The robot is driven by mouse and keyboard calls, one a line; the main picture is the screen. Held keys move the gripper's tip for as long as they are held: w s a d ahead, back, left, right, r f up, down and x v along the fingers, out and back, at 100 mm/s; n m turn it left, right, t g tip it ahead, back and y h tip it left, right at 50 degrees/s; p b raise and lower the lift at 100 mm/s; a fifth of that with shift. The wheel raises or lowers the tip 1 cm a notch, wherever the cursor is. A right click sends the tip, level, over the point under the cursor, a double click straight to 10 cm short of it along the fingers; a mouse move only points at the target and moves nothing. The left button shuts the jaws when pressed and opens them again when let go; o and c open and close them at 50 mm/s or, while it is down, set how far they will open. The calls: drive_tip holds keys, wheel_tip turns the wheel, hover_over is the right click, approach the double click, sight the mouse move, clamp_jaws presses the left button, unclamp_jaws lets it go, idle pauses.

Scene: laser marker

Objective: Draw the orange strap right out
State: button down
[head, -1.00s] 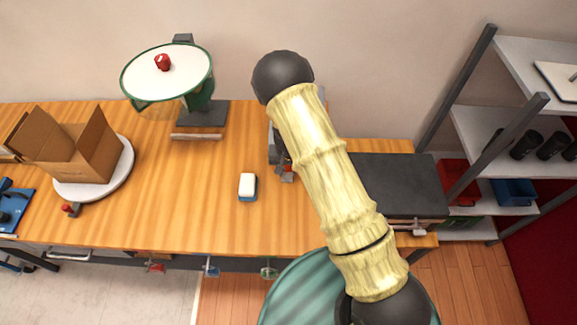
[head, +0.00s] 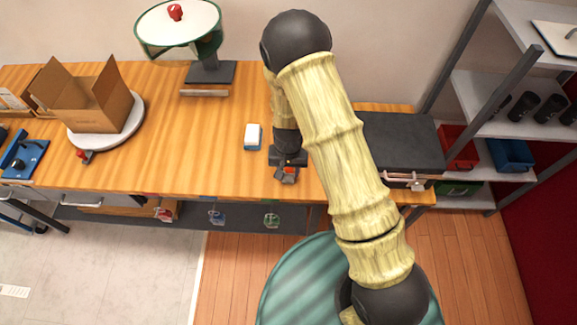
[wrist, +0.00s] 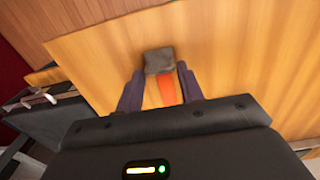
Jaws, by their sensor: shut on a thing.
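My gripper (head: 287,172) is low over the front part of the wooden table, right of the middle. In the wrist view its two dark fingers (wrist: 158,74) are closed in around the orange strap (wrist: 166,90). A small grey block (wrist: 158,61) sits at the fingertips, at the strap's far end; I cannot tell whether it is part of the strap. In the head view only a small orange patch of the strap (head: 289,170) shows at the gripper. My arm hides the table behind it, and I see nothing the strap runs into.
A white-topped block (head: 252,136) lies left of my gripper. A dark flat-topped box (head: 400,140) stands on the right. Farther left are a green-rimmed stand (head: 180,25), an open cardboard box (head: 90,100) on a round plate, and a blue device (head: 25,155). The table's front edge is close.

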drive_tip(key=shift+s, duration=0.25)
drive_tip(key=c, duration=0.9)
unclamp_jaws()
drive_tip(key=shift+s, duration=0.1)
drive_tip(key=shift+r, duration=0.15)
drive_tip(key=shift+r, duration=0.3)
wheel_tip(320, 180, up, 17)
drive_tip(key=shift+f+b, duration=0.2)
drive_tip(key=shift+b, duration=0.85)
drive_tip(key=shift+d, duration=0.1)
